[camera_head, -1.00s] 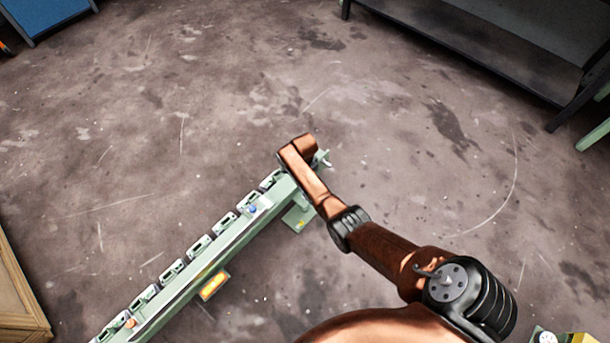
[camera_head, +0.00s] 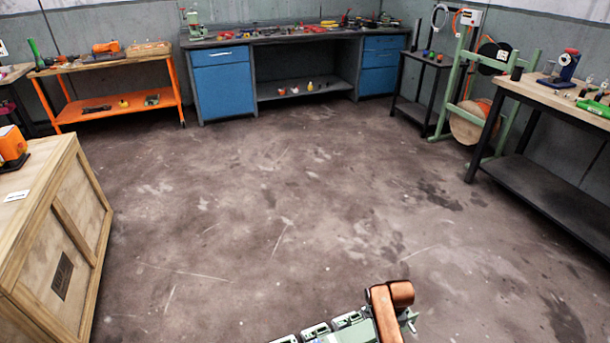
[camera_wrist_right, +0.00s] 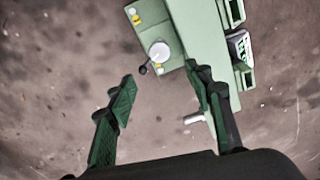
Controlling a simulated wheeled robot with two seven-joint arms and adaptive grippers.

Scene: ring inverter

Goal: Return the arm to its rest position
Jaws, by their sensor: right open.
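My copper-coloured right arm (camera_head: 388,308) shows at the bottom of the head view, over the end of a long green machine (camera_head: 345,322) with a row of grey-white fittings. In the right wrist view my right gripper (camera_wrist_right: 160,77) is open, with two dark green fingers spread apart. Nothing is held between them. The green machine (camera_wrist_right: 200,30) lies beyond the fingertips, with a white round knob (camera_wrist_right: 160,52) and a small black-ended lever near the gap. The right finger overlaps the machine's edge in the picture; I cannot tell whether they touch. My left gripper is not in view.
A wooden crate (camera_head: 62,235) stands at the left. An orange bench (camera_head: 120,105), a blue-drawered workbench (camera_head: 222,85), a green reel stand (camera_head: 452,95) and a black-legged table (camera_head: 540,190) line the back and right. The middle floor (camera_head: 270,200) is clear.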

